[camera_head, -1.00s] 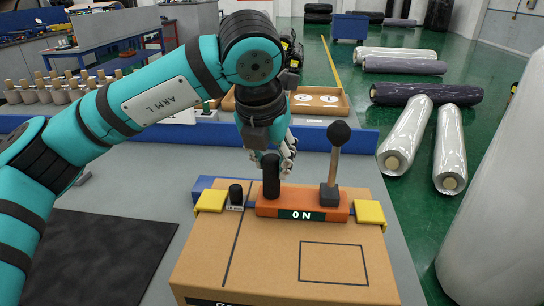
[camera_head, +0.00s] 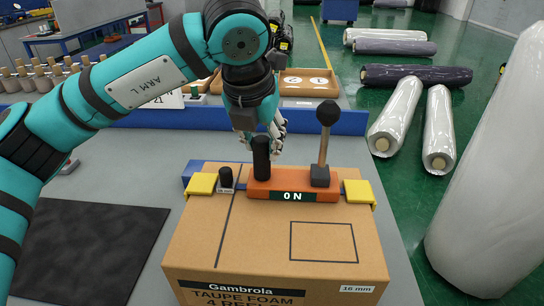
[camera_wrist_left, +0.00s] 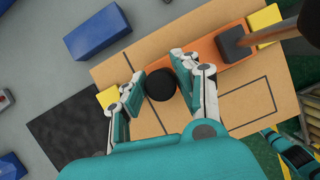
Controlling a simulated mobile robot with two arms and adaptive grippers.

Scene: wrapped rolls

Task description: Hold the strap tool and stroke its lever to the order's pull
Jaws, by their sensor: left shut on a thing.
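The orange strap tool (camera_head: 292,193) sits on top of a cardboard box (camera_head: 270,255), and its display reads 0 N. My left gripper (camera_head: 268,150) is shut on the tool's upright black grip (camera_head: 262,160). In the left wrist view, the fingers (camera_wrist_left: 162,82) stand on both sides of the round black top of the grip (camera_wrist_left: 161,85). The lever (camera_head: 325,145), a wooden rod with a black ball on top, stands nearly upright at the tool's right end, untouched.
A small black knob (camera_head: 226,180) stands left of the tool. A blue block (camera_wrist_left: 97,30) lies behind the box, a dark mat (camera_head: 90,250) to its left. Wrapped rolls (camera_head: 438,130) lie on the floor.

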